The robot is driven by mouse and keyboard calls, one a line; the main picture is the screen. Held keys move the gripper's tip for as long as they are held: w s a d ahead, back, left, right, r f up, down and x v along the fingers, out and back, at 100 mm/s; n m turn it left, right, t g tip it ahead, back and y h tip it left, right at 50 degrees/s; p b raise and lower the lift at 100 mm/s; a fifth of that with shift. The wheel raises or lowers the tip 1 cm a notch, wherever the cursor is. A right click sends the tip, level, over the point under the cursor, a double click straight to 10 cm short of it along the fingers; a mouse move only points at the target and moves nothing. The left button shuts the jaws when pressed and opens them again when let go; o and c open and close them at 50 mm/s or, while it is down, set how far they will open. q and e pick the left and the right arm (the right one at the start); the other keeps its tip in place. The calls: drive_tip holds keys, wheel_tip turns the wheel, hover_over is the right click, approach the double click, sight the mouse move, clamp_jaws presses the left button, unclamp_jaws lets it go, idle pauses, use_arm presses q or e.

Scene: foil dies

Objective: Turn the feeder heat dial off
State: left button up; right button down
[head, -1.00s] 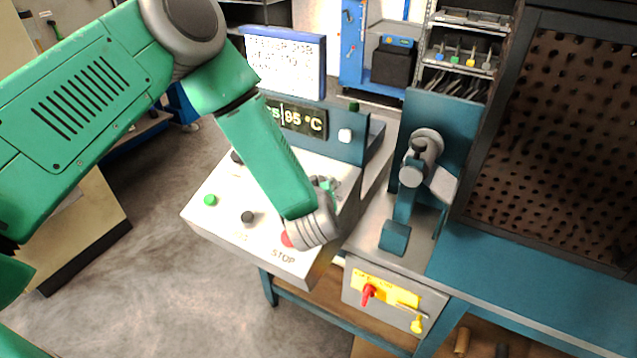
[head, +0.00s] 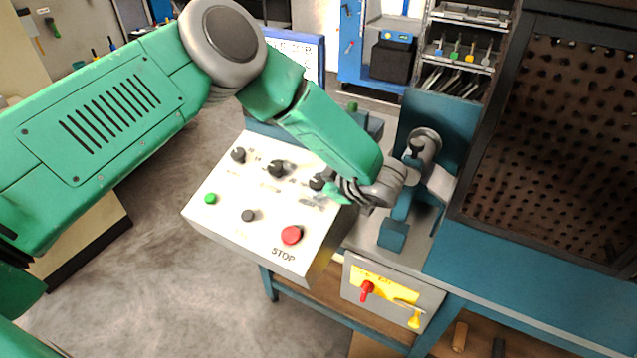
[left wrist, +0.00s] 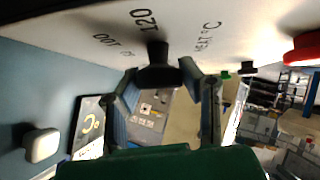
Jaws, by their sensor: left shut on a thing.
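The feeder heat dial (left wrist: 157,66) is a black knob on the white control panel (head: 228,232). In the left wrist view, the printing beside it reads "HEAT °C" and "120". In the head view, it is the rightmost of three black dials (head: 317,182), partly hidden by my gripper. My left gripper (head: 331,190) reaches the panel from the right side and is shut on this dial. In the left wrist view its fingers (left wrist: 158,76) are on either side of the knob. Where the dial's pointer stands cannot be told. My right gripper is not in view.
Two more black dials (head: 277,168) sit left of the held one. A red STOP button (head: 291,235), a green button (head: 210,199) and a black button (head: 248,215) are on the panel. A grey press (head: 422,150) stands close right of my wrist. My arm hides the temperature display.

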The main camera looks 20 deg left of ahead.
use_arm(q)
drive_tip(key=shift+w+n+g, duration=0.1)
drive_tip(key=shift+n+g, duration=0.6)
drive_tip(key=shift+n, duration=0.2)
drive_tip(key=o, duration=1.2)
drive_tip(key=shift+c, duration=0.2)
drive_tip(key=v, duration=1.2)
drive_tip(key=shift+w+d, duration=0.2)
drive_tip(key=shift+f, duration=0.1)
